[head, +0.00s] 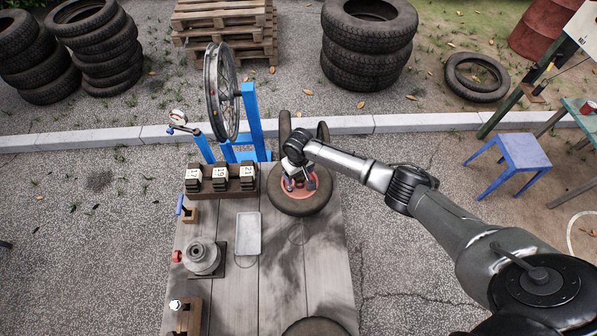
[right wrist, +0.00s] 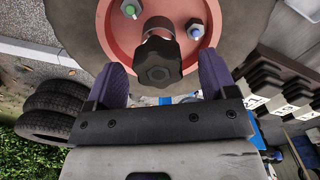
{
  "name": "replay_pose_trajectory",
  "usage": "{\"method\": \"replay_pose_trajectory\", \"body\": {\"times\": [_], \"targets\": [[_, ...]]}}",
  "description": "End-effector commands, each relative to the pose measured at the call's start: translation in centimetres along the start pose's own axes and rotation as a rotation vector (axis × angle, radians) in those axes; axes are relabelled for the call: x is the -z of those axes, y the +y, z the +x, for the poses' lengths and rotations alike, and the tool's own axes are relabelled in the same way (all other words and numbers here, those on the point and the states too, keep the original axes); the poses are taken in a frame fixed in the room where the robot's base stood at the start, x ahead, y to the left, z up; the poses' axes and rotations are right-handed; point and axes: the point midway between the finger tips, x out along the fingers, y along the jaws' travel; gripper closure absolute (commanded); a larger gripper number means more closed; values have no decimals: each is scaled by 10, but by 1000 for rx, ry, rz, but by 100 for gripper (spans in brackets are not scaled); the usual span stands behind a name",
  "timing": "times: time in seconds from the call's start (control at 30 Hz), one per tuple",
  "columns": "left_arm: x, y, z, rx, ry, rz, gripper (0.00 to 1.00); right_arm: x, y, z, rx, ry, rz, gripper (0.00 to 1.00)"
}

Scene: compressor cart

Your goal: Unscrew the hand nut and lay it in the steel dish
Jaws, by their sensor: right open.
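The hand nut (right wrist: 158,62) is a black lobed knob on the red hub (right wrist: 118,40) of a small tyred wheel, in the right wrist view. My right gripper (right wrist: 162,72) is open, with one purple-padded finger on each side of the nut and a visible gap to each. In the head view the gripper (head: 299,182) is over the wheel (head: 318,203) and hides the nut there. The steel dish (head: 248,234) is a pale grey rectangular tray on the bench, left of and nearer than the wheel; it looks empty. My left gripper is not in view.
A dark rack (head: 222,183) of numbered blocks stands left of the wheel. A grey stepped part (head: 202,257) sits left of the dish. A blue stand (head: 250,120) holds a spoked rim behind. Bare bench (head: 285,265) lies right of the dish.

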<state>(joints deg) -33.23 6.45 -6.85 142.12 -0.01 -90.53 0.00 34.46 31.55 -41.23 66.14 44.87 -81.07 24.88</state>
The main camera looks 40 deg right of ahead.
Motion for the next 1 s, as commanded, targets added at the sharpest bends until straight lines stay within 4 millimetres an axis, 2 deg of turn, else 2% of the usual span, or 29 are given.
{"method": "replay_pose_trajectory", "body": {"times": [0.07, 0.6, 0.63, 0.9, 1.0], "targets": [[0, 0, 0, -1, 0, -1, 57, 0, 0, 0, 0, 0, 0, 23], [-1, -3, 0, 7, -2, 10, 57, 0, 0, 0, 0, 0, 1, 75], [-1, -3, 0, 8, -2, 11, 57, 0, 0, 0, 0, 0, 1, 54], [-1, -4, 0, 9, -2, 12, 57, 0, 0, 0, 0, 0, 1, 80], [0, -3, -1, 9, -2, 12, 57, 0, 0, -1, 0, 0, -18, 81]]}}
